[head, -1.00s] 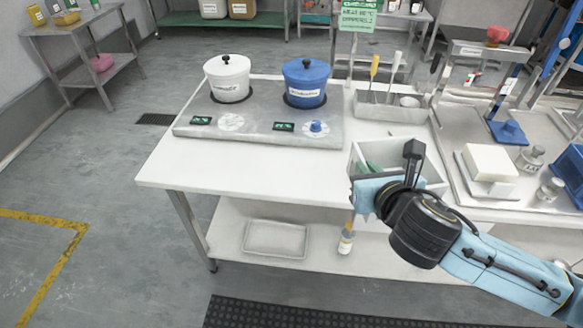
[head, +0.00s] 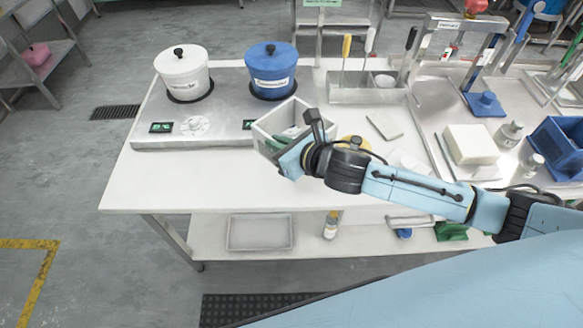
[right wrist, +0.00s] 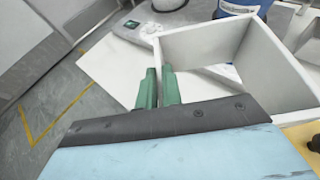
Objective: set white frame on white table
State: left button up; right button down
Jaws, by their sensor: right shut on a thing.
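The white frame (head: 273,118) is an open square with thin walls. My right gripper (head: 284,143) is shut on one of its walls, with green fingers that show in the right wrist view (right wrist: 159,88). The frame also shows in the right wrist view (right wrist: 266,62), with white surface visible through its opening. It looks tilted in the head view, over the white table (head: 165,183), behind the table's front edge. I cannot tell how high it is above the tabletop. My arm hides part of it. My left gripper is not in view.
A grey hotplate (head: 222,115) with a white pot (head: 183,75) and a blue pot (head: 271,70) stands behind the frame. A metal utensil tray (head: 365,95) is at the back right. A white block (head: 470,144) and blue bin (head: 560,148) are further right. The front-left tabletop is clear.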

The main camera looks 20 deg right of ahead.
jog(key=f, duration=0.3)
jog(key=f+b, duration=0.1)
jog(key=f, duration=0.2)
jog(key=shift+a, duration=0.2)
jog(key=shift+w+f, duration=0.1)
jog(key=shift+f, duration=0.1)
notch_tip(320, 180, down, 4)
jog(key=shift+r+b, duration=0.1)
jog(key=shift+b, duration=0.45)
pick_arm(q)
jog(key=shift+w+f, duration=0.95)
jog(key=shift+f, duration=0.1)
pick_arm(e)
jog(key=c, duration=1.6)
grip_release()
jog(key=shift+o, duration=0.2)
